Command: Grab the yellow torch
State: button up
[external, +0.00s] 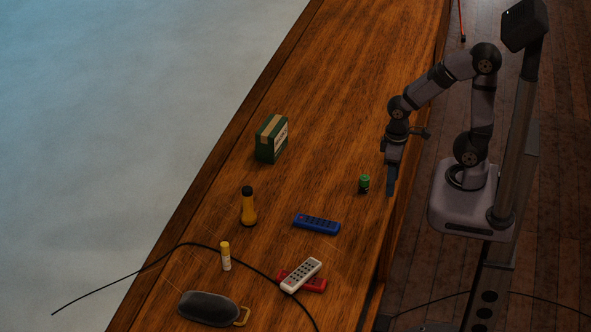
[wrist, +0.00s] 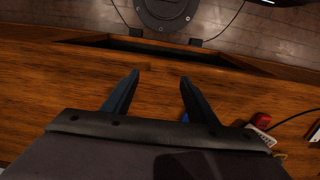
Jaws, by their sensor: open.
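The yellow torch (external: 248,208) stands upright on the wooden desk in the external view, with a black top end and a wider yellow base. It does not show in the wrist view. My gripper (external: 390,188) points down near the desk's right edge, well to the right of the torch and apart from it. In the wrist view my gripper (wrist: 159,78) has its two fingers spread, with only bare desk between them.
A green box (external: 271,139) stands behind the torch. A blue remote (external: 316,223), small green item (external: 364,183), yellow-and-white stick (external: 225,256), white remote (external: 301,275), red item (external: 316,284) and dark case (external: 207,308) lie around. A black cable crosses the front.

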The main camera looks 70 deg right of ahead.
jog(key=shift+c, duration=0.9)
jog(key=n+t+y+p, duration=0.1)
jog(key=t+p, duration=0.3)
jog(key=t, duration=1)
send_near(247, 193)
jog(key=w+d+f, duration=0.1)
jog(key=w+f, duration=0.1)
jog(key=w, duration=0.1)
jog(key=shift+w+d+f+g+p, duration=0.15)
jog(key=shift+w+p, duration=0.1)
jog(key=shift+w, duration=0.3)
jog(key=shift+w+a+f+g+p, duration=0.1)
jog(key=shift+w+f+g+p, duration=0.1)
jog(key=shift+w, duration=0.4)
jog(key=shift+w, duration=0.1)
jog(key=shift+p+x, duration=1.3)
jog(key=shift+x, duration=1.1)
